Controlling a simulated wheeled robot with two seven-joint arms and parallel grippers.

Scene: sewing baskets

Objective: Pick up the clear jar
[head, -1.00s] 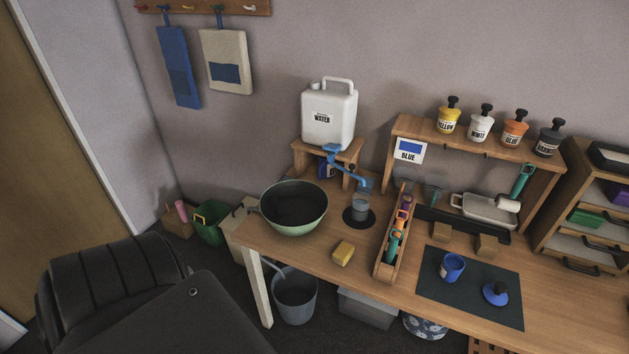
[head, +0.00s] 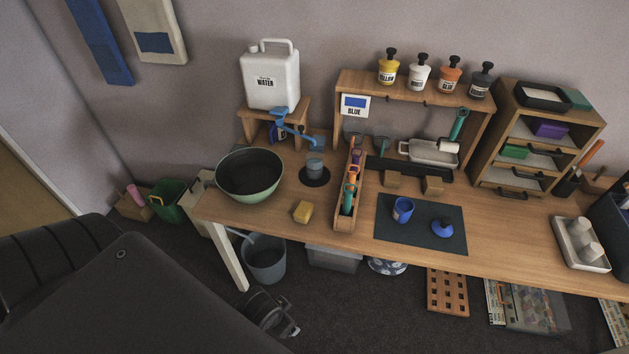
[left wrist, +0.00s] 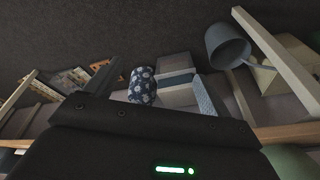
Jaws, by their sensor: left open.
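The clear jar (head: 315,164) stands upright on a round black disc (head: 317,183) on the table, below the blue spout of the water container. It looks greyish, and I cannot tell what is in it. My left gripper (head: 290,318) is low in front of the table, below and left of the jar, in front of the grey bucket. It is open, empty and well apart from the jar. In the left wrist view, dark parts of my arm fill the bottom and the jar does not show. My right gripper is not in view.
A green bowl (head: 249,175) stands left of the jar, and a yellow sponge (head: 303,212) lies in front of it. A wooden rack (head: 346,222) of tools is to its right. The white water container (head: 271,78) stands behind. The grey bucket (head: 264,263) is under the table edge.

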